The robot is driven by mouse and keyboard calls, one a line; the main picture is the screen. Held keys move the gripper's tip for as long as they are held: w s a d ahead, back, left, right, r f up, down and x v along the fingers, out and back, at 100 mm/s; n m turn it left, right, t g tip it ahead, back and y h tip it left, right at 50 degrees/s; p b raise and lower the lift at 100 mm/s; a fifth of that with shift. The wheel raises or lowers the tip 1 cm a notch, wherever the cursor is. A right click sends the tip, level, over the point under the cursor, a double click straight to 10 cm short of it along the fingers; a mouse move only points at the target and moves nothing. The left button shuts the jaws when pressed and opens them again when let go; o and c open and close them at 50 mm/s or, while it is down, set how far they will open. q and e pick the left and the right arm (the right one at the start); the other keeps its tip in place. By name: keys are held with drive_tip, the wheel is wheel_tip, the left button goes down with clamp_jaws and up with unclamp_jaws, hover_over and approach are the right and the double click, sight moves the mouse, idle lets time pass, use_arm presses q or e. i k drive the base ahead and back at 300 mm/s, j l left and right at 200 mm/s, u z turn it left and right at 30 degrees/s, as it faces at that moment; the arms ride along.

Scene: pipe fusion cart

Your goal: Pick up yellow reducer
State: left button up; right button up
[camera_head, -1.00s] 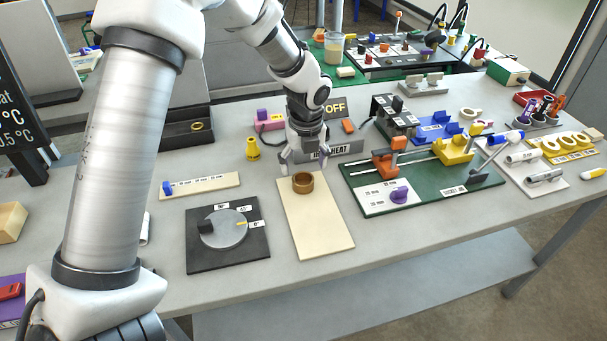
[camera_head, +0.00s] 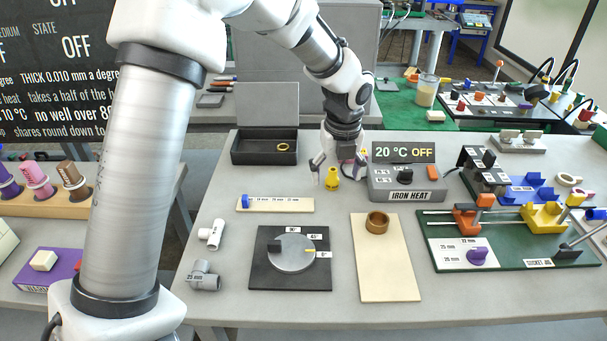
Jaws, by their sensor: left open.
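The yellow reducer (camera_head: 325,179) stands on the table just in front of the black tray, left of the iron heat box. My left gripper (camera_head: 338,172) is open, pointing down beside and above the reducer, with its fingers near it. I cannot tell whether a finger touches the reducer or how far apart they are in depth. My right gripper is not in view.
The iron heat box (camera_head: 405,184) stands close on the right. The black tray (camera_head: 262,157) holds a ring. A pale board (camera_head: 385,260) with a brown ring (camera_head: 377,222), a dark dial plate (camera_head: 290,262) and grey fittings (camera_head: 205,277) lie in front.

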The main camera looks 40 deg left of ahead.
sight(332, 181)
drive_tip(key=u, duration=1.05)
